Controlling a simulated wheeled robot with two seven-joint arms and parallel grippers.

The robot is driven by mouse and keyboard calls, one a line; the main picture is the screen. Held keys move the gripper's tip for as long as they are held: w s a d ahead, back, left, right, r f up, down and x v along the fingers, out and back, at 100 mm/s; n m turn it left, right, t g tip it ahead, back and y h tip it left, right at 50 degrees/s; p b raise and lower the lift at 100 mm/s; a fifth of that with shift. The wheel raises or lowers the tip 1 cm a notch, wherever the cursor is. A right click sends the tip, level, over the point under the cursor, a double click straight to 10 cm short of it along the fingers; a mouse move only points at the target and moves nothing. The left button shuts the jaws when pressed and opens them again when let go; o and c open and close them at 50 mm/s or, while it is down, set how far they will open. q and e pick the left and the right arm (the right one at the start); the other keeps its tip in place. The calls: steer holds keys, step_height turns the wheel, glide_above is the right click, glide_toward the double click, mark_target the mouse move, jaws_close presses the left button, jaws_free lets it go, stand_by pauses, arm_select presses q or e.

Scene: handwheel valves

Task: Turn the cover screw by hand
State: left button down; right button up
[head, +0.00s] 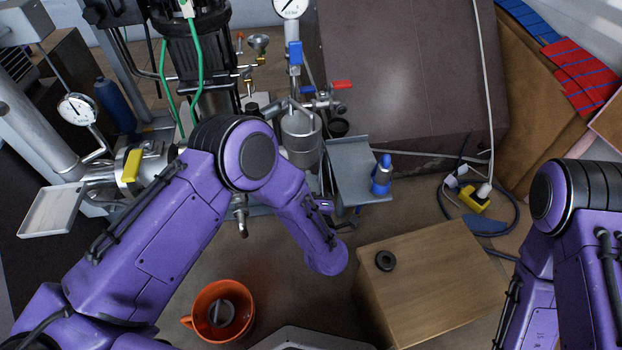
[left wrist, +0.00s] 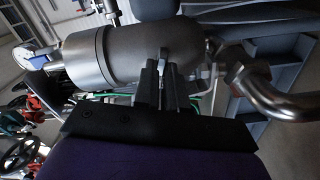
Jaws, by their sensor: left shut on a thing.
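My left gripper (head: 343,224) is mostly hidden behind my purple forearm in the head view, just below a grey metal bracket. In the left wrist view its dark fingers (left wrist: 166,72) are shut on a small, thin part, taken as the cover screw, beside a large silver cylinder (left wrist: 95,60). The fingers cover most of that part, so its shape and turn are unclear.
An orange mug (head: 222,312) is below. A blue bottle (head: 381,177) stands by the grey bracket (head: 352,175). A curved pipe (left wrist: 270,90) is close to the left gripper.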

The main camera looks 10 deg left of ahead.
arm_select(q)
steer(key=m, duration=0.1)
steer(key=m+p, duration=0.1)
steer(key=m, duration=0.1)
steer(key=shift+d+r+m, duration=0.1)
steer(key=shift+r+m, duration=0.2)
steer(key=c, duration=1.2)
jaws_free()
steer(key=shift+f, duration=0.35)
steer(key=v, duration=0.5)
steer(key=shift+s+p, duration=0.1)
steer(key=shift+p, duration=0.25)
steer(key=shift+s+d, duration=0.2)
steer(key=shift+s, duration=0.2)
steer(key=b+v, duration=0.6)
steer(key=v, duration=0.1)
steer(key=b+v, duration=0.3)
steer(key=shift+s+a, duration=0.25)
steer(key=shift+s, duration=0.1)
